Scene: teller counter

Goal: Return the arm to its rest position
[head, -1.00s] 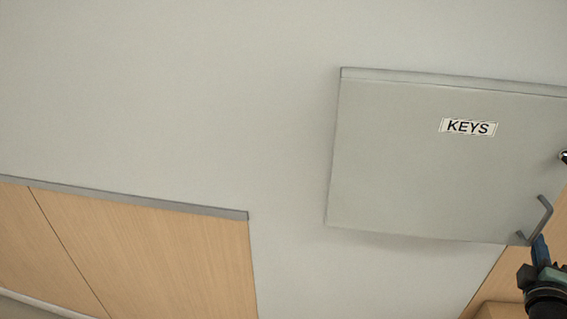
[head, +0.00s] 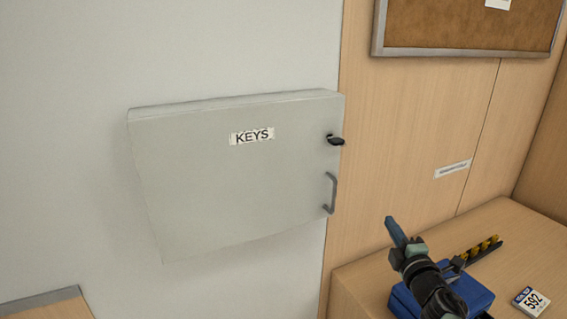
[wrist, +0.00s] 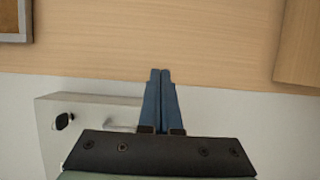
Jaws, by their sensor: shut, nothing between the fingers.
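My gripper (head: 392,226) is at the lower right of the head view, its blue fingers shut and empty. It is to the right of the grey key cabinet (head: 200,190) and apart from its handle (head: 331,193). The cabinet, labelled KEYS, hangs on the wall with its door shut and a black key or knob (head: 335,140) at the upper right of the door. In the wrist view the shut fingers (wrist: 161,74) point at the wood panel, with the cabinet (wrist: 90,106) at the left behind them.
A wooden counter (head: 520,245) stands at the lower right. It bears a blue box (head: 478,293), a yellow-and-black striped bar (head: 482,249) and a card marked 592 (head: 531,301). A corkboard (head: 470,25) hangs above on the wood panel. The wall left of the cabinet is bare.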

